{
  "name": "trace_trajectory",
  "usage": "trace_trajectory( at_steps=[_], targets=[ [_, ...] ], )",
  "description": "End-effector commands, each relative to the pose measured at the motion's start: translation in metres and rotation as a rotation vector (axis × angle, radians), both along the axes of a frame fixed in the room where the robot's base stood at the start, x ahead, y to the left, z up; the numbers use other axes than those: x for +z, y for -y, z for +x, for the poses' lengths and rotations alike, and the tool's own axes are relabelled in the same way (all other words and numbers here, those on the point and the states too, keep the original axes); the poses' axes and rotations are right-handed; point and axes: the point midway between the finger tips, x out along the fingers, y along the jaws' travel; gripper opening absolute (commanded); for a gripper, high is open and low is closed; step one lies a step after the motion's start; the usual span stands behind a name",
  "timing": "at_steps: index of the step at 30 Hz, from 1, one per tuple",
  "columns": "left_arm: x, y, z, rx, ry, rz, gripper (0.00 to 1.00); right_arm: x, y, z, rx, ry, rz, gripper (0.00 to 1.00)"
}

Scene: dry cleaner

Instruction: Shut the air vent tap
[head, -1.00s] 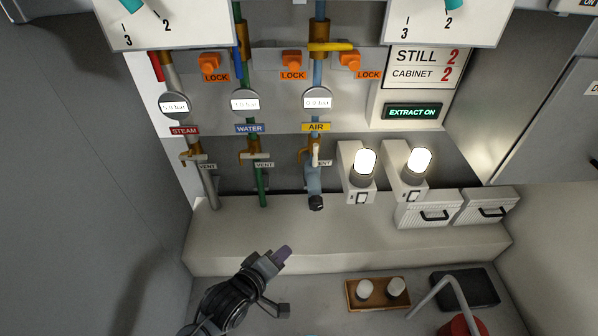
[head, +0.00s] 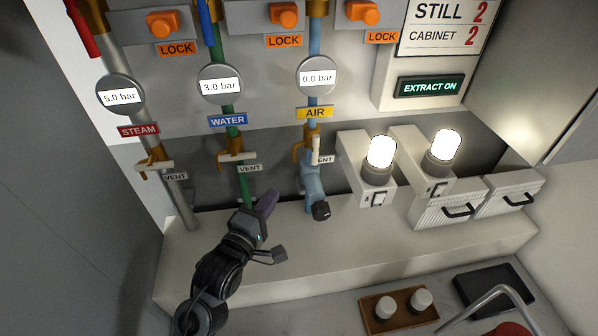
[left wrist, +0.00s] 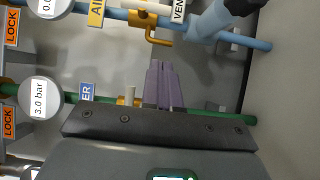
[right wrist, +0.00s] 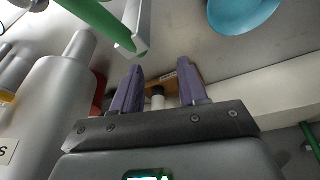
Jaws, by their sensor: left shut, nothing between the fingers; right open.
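The air vent tap (head: 315,148) is a brass valve on the blue pipe under the yellow AIR label (head: 315,112). Its pale handle stands upright, in line with the pipe. A blue-grey fitting with a dark end (head: 313,190) hangs below it. My left gripper (head: 268,203) is shut and empty, in front of the green water pipe, below and left of the tap and apart from it. In the left wrist view the air tap (left wrist: 147,28) lies beyond the left fingertips (left wrist: 160,66). My right gripper (right wrist: 160,82) is open and empty, away from the tap.
The steam vent tap (head: 152,165) and water vent tap (head: 237,157) have crosswise handles. The air gauge (head: 317,76) reads 0.0 bar. Two lit lamps (head: 381,152) stand right of the air pipe. A ledge (head: 350,236) runs below. A bottle (right wrist: 55,110) is near my right gripper.

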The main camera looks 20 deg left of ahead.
Motion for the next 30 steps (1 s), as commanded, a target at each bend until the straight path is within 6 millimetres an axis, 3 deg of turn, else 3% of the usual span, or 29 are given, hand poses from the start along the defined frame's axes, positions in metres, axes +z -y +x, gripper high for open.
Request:
trace_trajectory(
  at_steps=[17, 23, 30],
  targets=[
    [-0.001, 0.0, 0.005, 0.0, -0.001, 0.001, 0.0, 0.0, 0.0, 0.0, 0.0, 0.002, -0.001, 0.43],
    [0.0, 0.002, 0.027, -0.001, -0.001, 0.002, 0.0, 0.004, -0.001, 0.001, -0.003, 0.003, 0.005, 0.43],
    [0.0, 0.003, 0.071, 0.0, -0.001, 0.003, 0.0, 0.011, -0.002, 0.001, -0.004, 0.004, 0.006, 0.43]
  ],
)
